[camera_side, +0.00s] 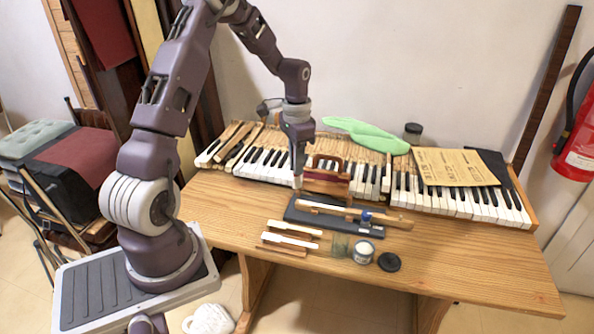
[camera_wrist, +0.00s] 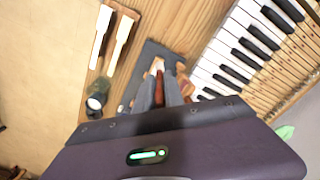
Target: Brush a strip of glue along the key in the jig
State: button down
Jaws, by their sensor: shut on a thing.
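My gripper (camera_side: 298,150) points down over the left end of the jig (camera_side: 300,215), a dark base on the table. It is shut on a slim brush (camera_side: 297,182), whose pale tip hangs close above the jig; I cannot tell whether it touches. In the wrist view, the fingers (camera_wrist: 160,92) partly hide the brush and the jig (camera_wrist: 150,50). A wooden key (camera_side: 345,211) lies along the jig, with a blue knob (camera_side: 366,216) near its right end. No glue strip can be made out. An open jar of white stuff (camera_side: 362,252) stands in front.
Two loose keys (camera_side: 290,235) lie left of a glass jar (camera_side: 340,246); a black lid (camera_side: 389,262) lies right. A red-brown wooden piece (camera_side: 328,180) stands behind the jig. The table's right front is clear.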

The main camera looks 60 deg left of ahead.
jog(key=shift+r, duration=1.55)
